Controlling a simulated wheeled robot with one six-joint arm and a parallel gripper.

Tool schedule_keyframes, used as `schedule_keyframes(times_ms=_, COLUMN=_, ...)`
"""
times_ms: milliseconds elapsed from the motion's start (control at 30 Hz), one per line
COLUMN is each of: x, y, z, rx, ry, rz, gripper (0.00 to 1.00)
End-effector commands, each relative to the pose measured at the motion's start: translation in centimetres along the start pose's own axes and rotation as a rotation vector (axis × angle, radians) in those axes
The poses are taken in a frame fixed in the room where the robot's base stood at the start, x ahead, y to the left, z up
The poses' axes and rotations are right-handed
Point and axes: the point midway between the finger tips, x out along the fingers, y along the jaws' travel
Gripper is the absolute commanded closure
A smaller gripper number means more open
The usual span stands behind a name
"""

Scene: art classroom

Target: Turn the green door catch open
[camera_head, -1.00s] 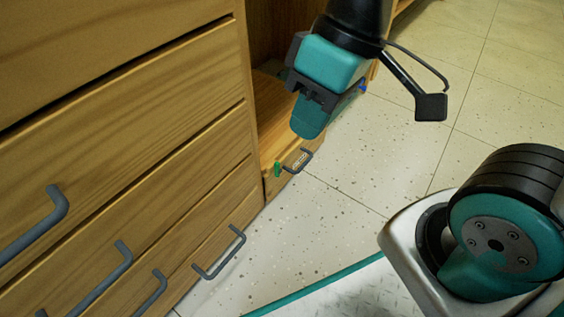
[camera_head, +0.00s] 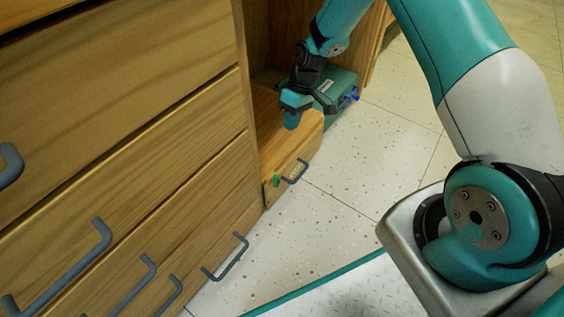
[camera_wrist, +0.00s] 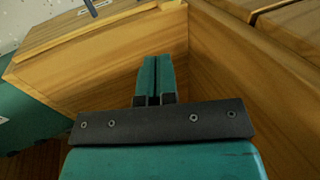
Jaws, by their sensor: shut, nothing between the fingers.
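The green door catch (camera_head: 276,181) is a small upright piece on the front face of a low wooden drawer unit (camera_head: 309,144), left of its grey handle. My gripper (camera_head: 291,121) is above the top of this unit, behind and above the catch and apart from it. In the wrist view my gripper's teal fingers (camera_wrist: 153,75) are together with nothing between them, pointing toward the wooden top. The catch cannot be made out in the wrist view.
A grey handle (camera_head: 295,171) sticks out beside the catch. A tall wooden drawer cabinet (camera_head: 150,150) with several grey handles fills the left. A dark green case (camera_head: 337,92) with blue parts lies behind my gripper. The speckled floor (camera_head: 350,170) at the right is clear.

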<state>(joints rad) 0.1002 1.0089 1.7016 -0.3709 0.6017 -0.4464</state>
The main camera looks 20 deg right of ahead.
Motion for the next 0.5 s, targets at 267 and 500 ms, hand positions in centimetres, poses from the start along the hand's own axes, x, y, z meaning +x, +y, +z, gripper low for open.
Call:
schedule_keyframes(times_ms=267, x=3.7, y=3.4, z=1.1, rx=0.012, ry=-0.017, rz=-0.016, gripper=1.00)
schedule_keyframes(times_ms=500, x=4.0, y=3.6, z=1.2, rx=0.011, ry=-0.017, rz=-0.017, gripper=1.00)
